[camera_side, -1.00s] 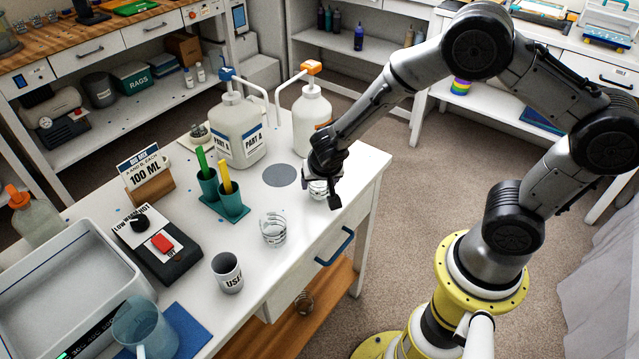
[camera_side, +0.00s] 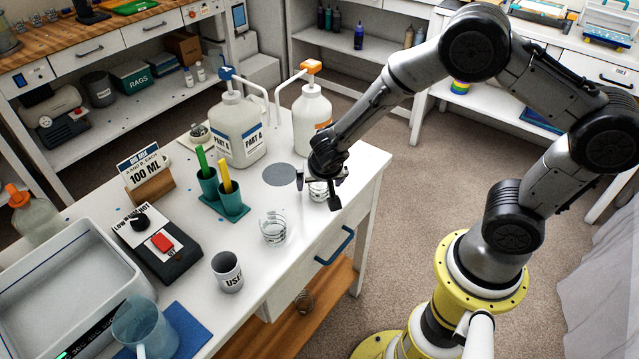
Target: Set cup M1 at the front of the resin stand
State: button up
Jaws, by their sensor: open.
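A small clear cup with dark markings (camera_side: 318,191) stands upright on the white table near its right edge, partly hidden by my gripper. My gripper (camera_side: 319,186) is open, its fingers on either side of this cup, with a gap visible at the left finger. A second clear marked cup (camera_side: 273,229) stands apart, nearer the front edge. No label M1 is readable on either cup. A grey round disc (camera_side: 279,175) lies flat and empty, left of my gripper. Behind it stand two pump bottles, a blue-topped one (camera_side: 238,130) and an orange-topped one (camera_side: 311,118).
A grey printed cup (camera_side: 227,272), a blue jug (camera_side: 144,325) and a grey tray (camera_side: 60,290) are at the front.

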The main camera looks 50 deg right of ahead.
jog(key=s+r+n+y, duration=0.1)
jog(key=s+r, duration=0.5)
jog(key=r, duration=0.4)
jog(key=s+r+n, duration=0.2)
jog(key=s+r, duration=0.3)
jog(key=r, duration=0.5)
jog(key=s+a+r+n+y, duration=0.1)
jog(key=s+r+n, duration=0.1)
jog(key=s, duration=0.3)
jog(key=s+a+r+n+t+y, duration=0.1)
jog(key=s+r+n+y, duration=0.1)
jog(key=s, duration=0.4)
jog(key=shift+s+r+n, duration=0.3)
jog(key=shift+r+n, duration=0.05)
jog(key=shift+n, duration=0.55)
